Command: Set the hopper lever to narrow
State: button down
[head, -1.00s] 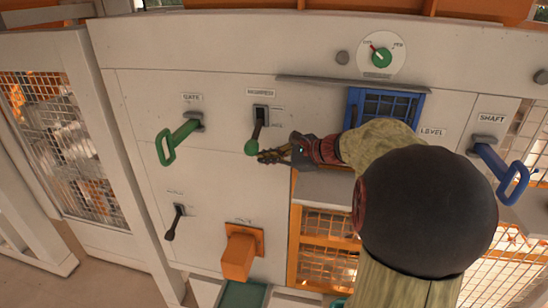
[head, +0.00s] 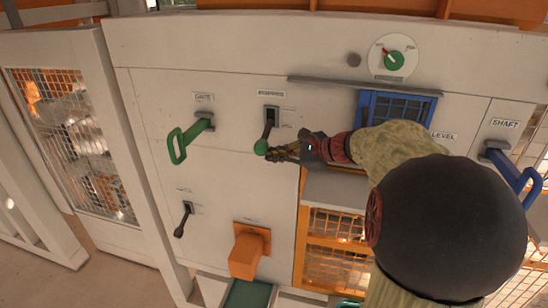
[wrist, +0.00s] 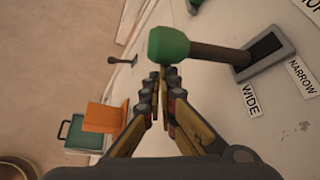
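The hopper lever has a dark shaft and a green ball knob (head: 261,147). It hangs down from a dark slot plate (head: 271,114) in the white panel. In the wrist view the knob (wrist: 168,46) is just beyond my fingertips, and the shaft leaves the slot toward the end by the WIDE label (wrist: 250,100). The NARROW label (wrist: 301,75) is by the other end. My gripper (head: 270,156) is just below and right of the knob in the head view. In the wrist view my gripper (wrist: 160,73) has its fingertips together with nothing between them. I cannot tell whether they touch the knob.
A green gate handle (head: 189,138) is left of the lever. A small dark lever (head: 184,219) and an orange block-shaped part (head: 246,253) are lower on the panel. A blue grille (head: 394,108) is behind my arm, and a blue shaft handle (head: 510,165) is at right.

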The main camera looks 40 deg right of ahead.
jog(key=shift+r, duration=0.2)
notch_tip(320, 180, up, 10)
jog(key=s+a+p, duration=0.1)
jog(key=p, duration=0.1)
jog(key=shift+a+r, duration=0.15)
jog(key=shift+a, duration=0.1)
dwell(0.3)
jog(key=shift+r, duration=0.2)
jog(key=shift+f, duration=0.1)
